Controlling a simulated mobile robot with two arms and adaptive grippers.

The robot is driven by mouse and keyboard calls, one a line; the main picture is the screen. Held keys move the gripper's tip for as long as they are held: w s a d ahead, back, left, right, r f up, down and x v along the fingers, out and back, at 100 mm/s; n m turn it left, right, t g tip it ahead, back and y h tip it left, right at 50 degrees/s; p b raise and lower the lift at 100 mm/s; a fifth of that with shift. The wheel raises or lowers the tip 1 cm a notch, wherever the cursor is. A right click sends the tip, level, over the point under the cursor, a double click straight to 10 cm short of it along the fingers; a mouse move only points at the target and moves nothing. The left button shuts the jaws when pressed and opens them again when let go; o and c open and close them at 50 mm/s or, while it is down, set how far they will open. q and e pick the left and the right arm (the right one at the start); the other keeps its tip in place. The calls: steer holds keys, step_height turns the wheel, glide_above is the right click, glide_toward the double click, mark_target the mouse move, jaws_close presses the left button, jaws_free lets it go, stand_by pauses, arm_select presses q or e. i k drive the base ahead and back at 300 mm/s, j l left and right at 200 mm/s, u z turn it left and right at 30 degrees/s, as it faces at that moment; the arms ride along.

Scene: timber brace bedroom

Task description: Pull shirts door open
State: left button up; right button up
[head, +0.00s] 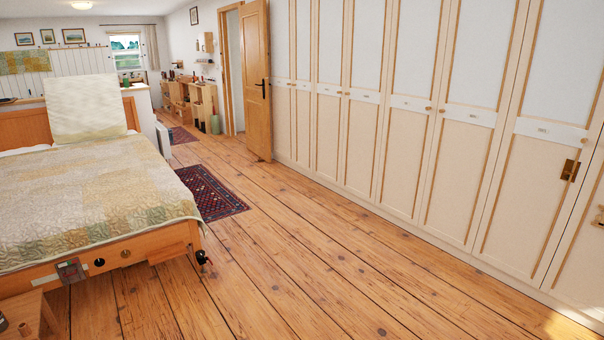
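A long built-in wardrobe runs along the right wall, its cream doors framed in wood and shut. Each door carries a small label plate too small to read, so I cannot tell which is the shirts door. The large near door (520,205) has a label (543,129) and a dark brass handle plate (570,170) by its right edge. Another door (580,245) is cut off at the right edge, with part of a fitting (599,217) showing. Farther doors (457,175) have small round knobs. Neither of my grippers is in view.
Bare plank floor (290,260) lies open before the wardrobe. A bed (90,200) fills the left side, with a dark red rug (210,193) beside it. A wooden room door (256,80) stands open at the back. A small wooden stool (35,312) is bottom left.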

mark_target(331, 16)
steer(key=i, duration=6.05)
